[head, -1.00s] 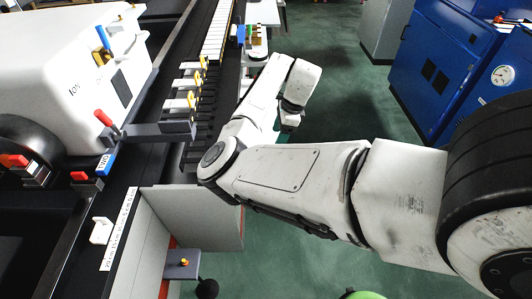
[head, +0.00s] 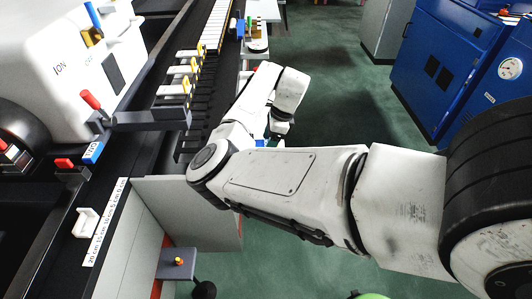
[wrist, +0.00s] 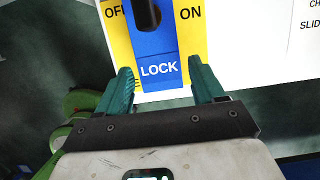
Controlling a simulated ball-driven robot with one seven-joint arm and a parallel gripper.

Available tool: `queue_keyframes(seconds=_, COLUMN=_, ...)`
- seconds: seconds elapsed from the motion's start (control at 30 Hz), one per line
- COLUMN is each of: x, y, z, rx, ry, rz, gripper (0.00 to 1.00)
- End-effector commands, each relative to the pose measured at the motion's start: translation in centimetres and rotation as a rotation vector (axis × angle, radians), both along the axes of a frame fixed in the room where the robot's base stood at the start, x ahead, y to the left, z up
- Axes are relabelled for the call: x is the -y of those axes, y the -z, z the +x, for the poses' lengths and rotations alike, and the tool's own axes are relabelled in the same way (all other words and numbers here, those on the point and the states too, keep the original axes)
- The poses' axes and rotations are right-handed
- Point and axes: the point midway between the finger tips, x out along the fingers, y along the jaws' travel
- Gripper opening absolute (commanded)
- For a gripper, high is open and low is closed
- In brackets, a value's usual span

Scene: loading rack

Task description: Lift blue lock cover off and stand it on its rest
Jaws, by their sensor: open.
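In the wrist view a blue cover marked LOCK (wrist: 158,72) lies in the middle of a yellow plate (wrist: 120,45) lettered OFF and ON. A dark rounded knob or lever (wrist: 147,14) stands over its upper part. My gripper (wrist: 162,84) is open, with one teal finger on each side of the cover's lower end. Gaps show between both fingers and the blue part, and nothing is held. I cannot tell the depth of the fingertips. In the head view my arm hides most of the gripper; a small blue patch (head: 262,143) shows beside its end.
A white panel (wrist: 270,55) surrounds the plate. In the head view a dark rail with several yellow-and-white clips (head: 180,90) stands left of my arm. A grey panel (head: 200,200) is below it. Blue cabinets (head: 445,65) stand right, with open green floor between.

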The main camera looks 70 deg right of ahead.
Motion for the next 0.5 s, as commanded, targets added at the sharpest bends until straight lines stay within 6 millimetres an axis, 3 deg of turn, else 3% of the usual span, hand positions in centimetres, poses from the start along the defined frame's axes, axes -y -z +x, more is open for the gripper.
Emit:
queue_keyframes(seconds=0.1, x=-0.1, y=0.92, z=0.22, rx=-0.001, ry=0.0, rz=0.0, gripper=0.68)
queue_keyframes(seconds=0.4, x=-0.13, y=1.0, z=0.32, rx=0.0, ry=0.0, rz=0.0, gripper=0.68)
queue_keyframes(seconds=0.5, x=-0.13, y=1.0, z=0.32, rx=0.0, ry=0.0, rz=0.0, gripper=0.64)
